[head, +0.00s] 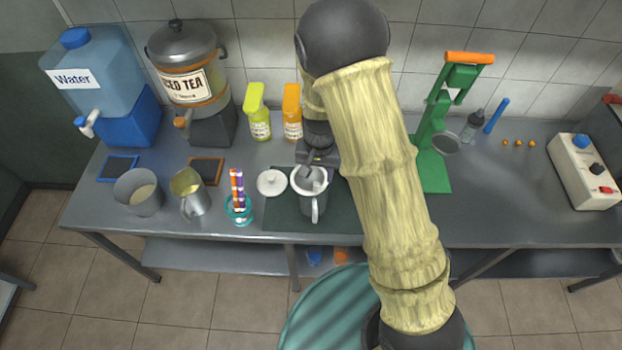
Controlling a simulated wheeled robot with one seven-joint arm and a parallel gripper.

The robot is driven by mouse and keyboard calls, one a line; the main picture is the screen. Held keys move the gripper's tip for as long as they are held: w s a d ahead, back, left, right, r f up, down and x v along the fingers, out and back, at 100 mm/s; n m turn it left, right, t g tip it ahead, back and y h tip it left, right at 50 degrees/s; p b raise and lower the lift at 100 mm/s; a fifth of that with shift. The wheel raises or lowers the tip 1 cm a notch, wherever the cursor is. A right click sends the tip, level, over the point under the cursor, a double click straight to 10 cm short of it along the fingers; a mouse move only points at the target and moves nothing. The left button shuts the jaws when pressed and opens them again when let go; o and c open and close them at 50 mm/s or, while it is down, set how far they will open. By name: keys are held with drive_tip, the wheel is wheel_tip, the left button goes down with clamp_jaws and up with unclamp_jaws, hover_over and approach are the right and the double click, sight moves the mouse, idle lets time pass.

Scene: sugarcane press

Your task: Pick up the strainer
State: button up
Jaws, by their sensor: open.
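My gripper (312,172) points down over a grey handled mug (314,203) with a white rim, on a dark mat (281,216). Its open fingers are at the rim; I cannot tell whether they touch anything. No strainer shows clearly. A strainer could be in the mug's mouth, but the fingers partly cover it. A round grey mesh-like piece (446,143) beside the green press (437,160) also looks like one, but I cannot tell for sure. A white round lid (271,182) lies left of the mug.
A metal jug (190,194), a grey pot (139,193) and a teal cup with colourful sticks (239,209) stand at left. Green (258,116) and orange (292,115) bottles stand behind. My arm hides the counter between mug and press. A control box (582,172) stands far right.

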sight(316, 182)
drive_tip(key=shift+d+f, duration=0.15)
drive_tip(key=shift+f, duration=0.65)
drive_tip(key=shift+w+f, duration=0.1)
drive_tip(key=shift+w, duration=0.1)
drive_tip(key=f+p, duration=0.1)
drive_tip(key=f, duration=0.1)
drive_tip(key=f+p, duration=0.1)
drive_tip(key=f, duration=0.1)
drive_tip(key=shift+s+a+p, duration=0.1)
drive_tip(key=shift+a+p, duration=0.3)
drive_tip(key=shift+s+a+f, duration=0.1)
drive_tip(key=shift+a+f, duration=0.1)
drive_tip(key=shift+f, duration=0.3)
drive_tip(key=shift+d, duration=0.15)
drive_tip(key=shift+w, duration=0.25)
clamp_jaws()
drive_tip(key=shift+d, duration=0.2)
